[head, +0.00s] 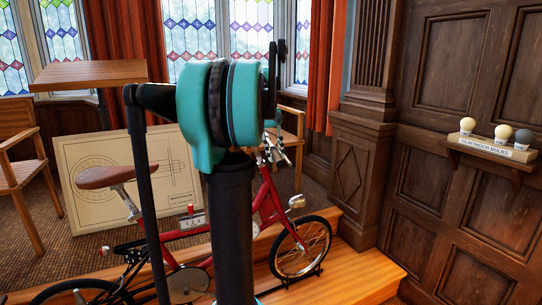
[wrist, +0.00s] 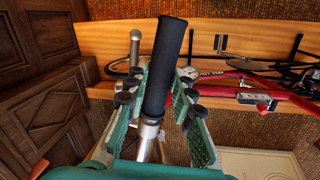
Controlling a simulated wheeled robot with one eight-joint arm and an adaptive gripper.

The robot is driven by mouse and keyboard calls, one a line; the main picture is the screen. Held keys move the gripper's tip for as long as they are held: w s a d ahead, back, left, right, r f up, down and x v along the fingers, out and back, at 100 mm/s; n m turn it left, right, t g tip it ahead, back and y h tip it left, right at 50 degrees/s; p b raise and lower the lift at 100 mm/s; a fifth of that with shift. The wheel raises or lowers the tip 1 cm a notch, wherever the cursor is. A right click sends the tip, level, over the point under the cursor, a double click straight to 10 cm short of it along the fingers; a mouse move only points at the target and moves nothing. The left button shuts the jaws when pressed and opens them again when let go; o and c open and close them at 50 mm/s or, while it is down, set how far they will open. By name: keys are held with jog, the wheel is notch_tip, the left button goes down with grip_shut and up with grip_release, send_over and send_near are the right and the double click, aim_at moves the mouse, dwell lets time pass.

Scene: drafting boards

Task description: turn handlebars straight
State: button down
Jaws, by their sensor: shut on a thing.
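A red bicycle (head: 268,206) with a brown saddle (head: 110,176) stands on a wooden platform. Its front wheel (head: 329,240) and silver headlamp (head: 297,201) are at the right in the head view. The handlebars are mostly hidden there behind my arm. In the wrist view, a black handlebar grip (wrist: 165,60) on a silver bar lies between the two teal fingers of my gripper (wrist: 160,93). My gripper is shut on this grip, and the grip's end sticks out past the fingertips. The red frame (wrist: 215,88) shows to its right.
The wooden platform (head: 365,268) ends at a step by the dark panelled wall (head: 430,170). A drawing board (head: 95,205) leans behind the bicycle, with a wooden chair (head: 30,165) and a table (head: 90,72) at the left.

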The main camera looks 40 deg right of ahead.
jog(key=shift+s+d+r+n, duration=0.1)
jog(key=shift+d+r+n, duration=0.15)
jog(key=shift+d+n, duration=0.35)
jog(key=shift+w+d+r+n, duration=0.1)
jog(key=shift+d+r+n, duration=0.2)
jog(key=shift+d, duration=0.6)
jog(key=shift+s+d+r+n, duration=0.1)
jog(key=shift+d+r+n, duration=0.25)
jog(key=shift+d, duration=0.4)
jog(key=shift+f, duration=0.1)
jog(key=c, duration=1.3)
grip_release()
jog(key=r, duration=0.4)
jog(key=w+a+r, duration=0.1)
jog(key=r, duration=0.2)
jog(key=w+a+r, duration=0.1)
jog(key=r, duration=0.3)
jog(key=shift+r, duration=0.35)
